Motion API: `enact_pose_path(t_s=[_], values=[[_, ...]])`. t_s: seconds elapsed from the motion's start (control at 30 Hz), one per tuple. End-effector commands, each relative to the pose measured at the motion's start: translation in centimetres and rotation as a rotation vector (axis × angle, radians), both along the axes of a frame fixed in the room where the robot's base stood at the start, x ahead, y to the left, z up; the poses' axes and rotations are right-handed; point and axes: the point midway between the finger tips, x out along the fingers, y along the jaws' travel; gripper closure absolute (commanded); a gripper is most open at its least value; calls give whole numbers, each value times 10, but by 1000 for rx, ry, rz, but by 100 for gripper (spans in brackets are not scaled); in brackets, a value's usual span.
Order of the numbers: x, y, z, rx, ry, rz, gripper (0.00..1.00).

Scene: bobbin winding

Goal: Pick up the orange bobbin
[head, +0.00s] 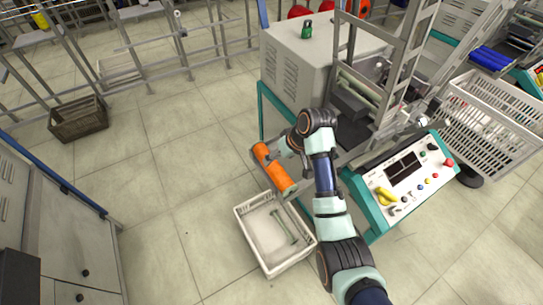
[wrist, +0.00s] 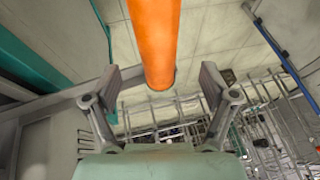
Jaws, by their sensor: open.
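The orange bobbin (head: 273,168) is a long, plain cylinder in the middle of the head view. My gripper (wrist: 163,82) is open, with one finger on each side of the bobbin and a visible gap to both. In the head view the gripper is mostly hidden by the bobbin and my arm.
The white crate holds a thin greenish rod (head: 284,227). A grey machine (head: 305,62) with a control panel (head: 408,178) stands close on the right. A white slatted basket (head: 490,120) is at far right.

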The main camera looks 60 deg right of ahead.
Motion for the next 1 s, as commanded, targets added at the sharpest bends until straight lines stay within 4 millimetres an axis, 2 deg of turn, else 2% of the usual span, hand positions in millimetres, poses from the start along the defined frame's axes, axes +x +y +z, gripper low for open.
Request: enact_pose_path(t_s=[0.13,0.37,0.6,0.83,0.87,1.0], values=[[8,-1,-20,0,1,1,16],[12,-2,-31,-2,0,0,16],[26,-5,-71,-2,1,1,16],[29,-6,-71,-3,0,1,16],[29,-6,-71,-3,0,1,18],[29,-6,-71,-3,0,1,41]])
